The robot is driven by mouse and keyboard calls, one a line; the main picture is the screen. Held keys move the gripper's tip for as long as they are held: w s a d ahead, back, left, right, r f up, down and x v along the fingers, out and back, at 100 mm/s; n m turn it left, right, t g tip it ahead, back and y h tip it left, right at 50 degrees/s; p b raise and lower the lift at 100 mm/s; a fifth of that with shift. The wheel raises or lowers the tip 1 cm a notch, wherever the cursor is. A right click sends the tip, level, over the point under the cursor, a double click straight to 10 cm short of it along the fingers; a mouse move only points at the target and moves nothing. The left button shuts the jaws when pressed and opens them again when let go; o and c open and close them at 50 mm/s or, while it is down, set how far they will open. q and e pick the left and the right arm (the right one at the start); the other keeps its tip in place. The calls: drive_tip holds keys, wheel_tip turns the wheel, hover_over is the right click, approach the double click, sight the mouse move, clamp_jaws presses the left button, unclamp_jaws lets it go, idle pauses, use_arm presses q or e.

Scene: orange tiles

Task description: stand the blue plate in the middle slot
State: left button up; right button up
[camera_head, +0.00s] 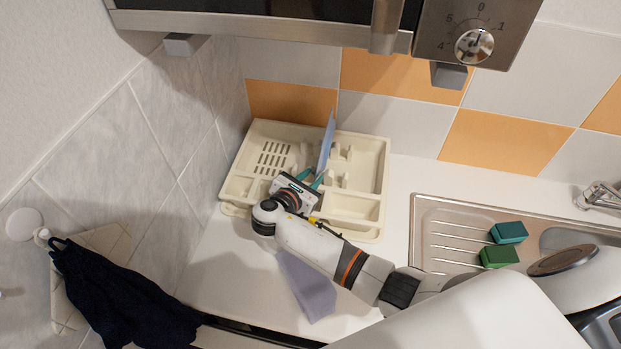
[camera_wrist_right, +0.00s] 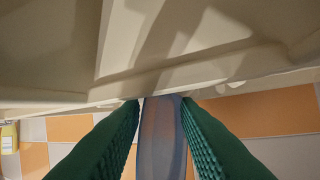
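The blue plate (camera_head: 327,143) stands nearly upright and edge-on over the cream dish rack (camera_head: 374,160) in the head view. My right gripper (camera_head: 312,179) reaches over the front of the rack and is shut on the plate's near edge. In the right wrist view the plate (camera_wrist_right: 161,140) sits between the two green ridged fingers (camera_wrist_right: 161,135), close to the rack's cream wall (camera_wrist_right: 190,72). The plate's lower edge and the slot beneath it are hidden, so I cannot tell whether it rests in the middle slot. My left gripper is not in view.
A grey-blue cloth (camera_head: 307,287) lies on the white counter in front of the rack. Two green sponges (camera_head: 509,232) (camera_head: 499,256) sit on the steel sink drainer (camera_head: 440,215) at right. A microwave (camera_head: 260,25) overhangs the back. A dark towel (camera_head: 115,295) hangs at left.

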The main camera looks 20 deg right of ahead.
drive_tip(key=shift+s+f, duration=0.1)
drive_tip(key=shift+f, duration=0.05)
drive_tip(key=shift+s+a, duration=0.1)
drive_tip(key=shift+a, duration=0.1)
drive_tip(key=b+v, duration=0.3)
drive_tip(key=v, duration=0.8)
drive_tip(key=shift+a+r, duration=0.2)
drive_tip(key=shift+r, duration=0.1)
drive_tip(key=shift+s+f, duration=0.1)
drive_tip(key=shift+s, duration=0.05)
